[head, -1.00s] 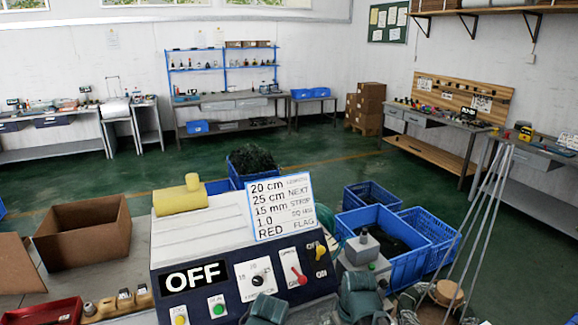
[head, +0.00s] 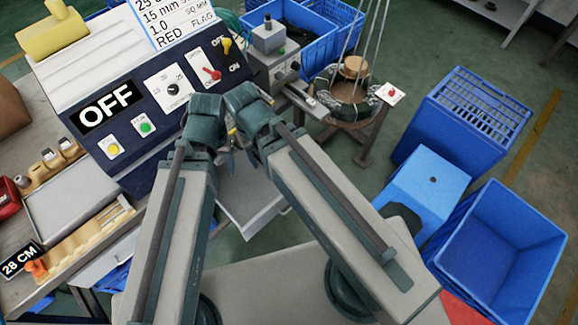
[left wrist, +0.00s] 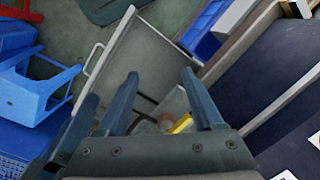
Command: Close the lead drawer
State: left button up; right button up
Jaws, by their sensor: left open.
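The lead drawer (head: 254,207) is a pale grey, open-topped box below the machine's front, standing pulled out. My arms hide part of it in the head view. In the left wrist view the drawer (left wrist: 150,55) shows its inside and a bar handle (left wrist: 95,58) on its front.
The control machine (head: 155,115) reads OFF. A blue stool (head: 425,185) and blue crates (head: 500,245) stand on the floor at right. A wire coil stand (head: 350,95) is behind. A worktable with a grey tray (head: 70,190) is at left. A yellow part (left wrist: 182,122) shows near the left gripper.

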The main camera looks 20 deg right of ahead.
aim_at(250, 199)
jog(key=k+z, duration=0.1)
jog(key=z, duration=0.2)
jog(key=k+j+z, duration=0.1)
jog(key=z, duration=0.15)
jog(key=k+j+z, duration=0.3)
jog(key=k+j, duration=0.15)
jog(key=k, duration=0.1)
